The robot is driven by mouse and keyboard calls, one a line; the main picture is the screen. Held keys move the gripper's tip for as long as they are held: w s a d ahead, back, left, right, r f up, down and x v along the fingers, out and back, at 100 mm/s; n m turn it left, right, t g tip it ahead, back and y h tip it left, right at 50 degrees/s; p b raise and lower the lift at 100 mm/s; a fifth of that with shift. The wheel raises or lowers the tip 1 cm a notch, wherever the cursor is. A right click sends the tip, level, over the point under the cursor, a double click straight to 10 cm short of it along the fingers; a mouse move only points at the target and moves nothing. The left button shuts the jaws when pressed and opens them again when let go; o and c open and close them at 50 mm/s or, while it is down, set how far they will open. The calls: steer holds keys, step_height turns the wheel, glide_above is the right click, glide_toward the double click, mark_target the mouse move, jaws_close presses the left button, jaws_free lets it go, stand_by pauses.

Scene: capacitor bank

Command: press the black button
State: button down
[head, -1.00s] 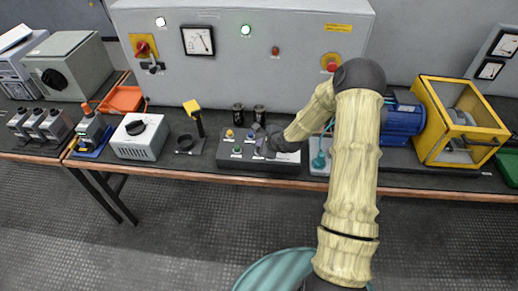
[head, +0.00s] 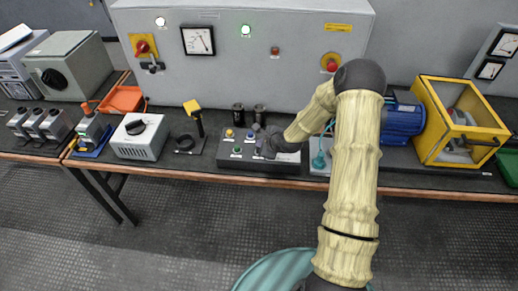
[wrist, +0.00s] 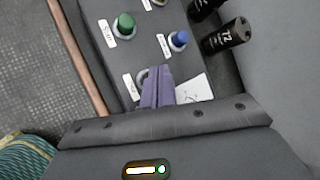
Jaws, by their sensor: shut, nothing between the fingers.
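The dark control box (head: 228,164) sits at the front of the bench with several coloured buttons. In the wrist view my gripper (wrist: 156,72) is shut and empty, its fingertips over a button position beside a white label (wrist: 131,87). Only part of a grey ring (wrist: 142,76) shows there. The black button itself is mostly hidden behind the fingers, so I cannot tell whether it is touched or pressed. A green button (wrist: 125,25) and a blue button (wrist: 178,40) are clear of the fingers. In the head view my gripper (head: 264,150) is over the box's middle.
Two black cylinders (wrist: 226,38) stand just behind the box. A lever with a yellow top (head: 193,107) is left of it. A blue motor (head: 403,120) and a yellow frame (head: 428,100) stand to the right. A grey cabinet (head: 290,75) rises behind.

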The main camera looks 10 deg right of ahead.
steer(key=shift+f+b, duration=0.6)
steer(key=shift+f, duration=0.6)
stand_by(1.2)
stand_by(0.4)
steer(key=shift+r+p, duration=1.15)
steer(key=shift+r, duration=0.25)
step_height(320, 180, up, 5)
steer(key=p, duration=0.4)
